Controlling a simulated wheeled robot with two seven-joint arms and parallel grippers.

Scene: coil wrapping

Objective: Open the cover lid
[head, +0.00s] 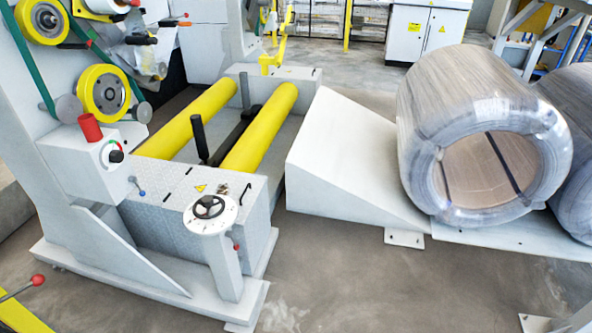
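I cannot tell for sure which part is the cover lid. A grey control box (98,165) on the wrapping machine at the left has a red cylinder (89,127) standing on its top. A round dial with a black and red knob (112,154) sits on its front. A textured metal plate (170,193) with a warning triangle covers the machine's front housing. Neither of my grippers is in view.
A handwheel (210,209) stands in front of the housing. Two yellow rollers (258,130) lie behind it. A white ramp (345,150) leads to a large wrapped coil (480,130). Floor (380,290) in front is clear.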

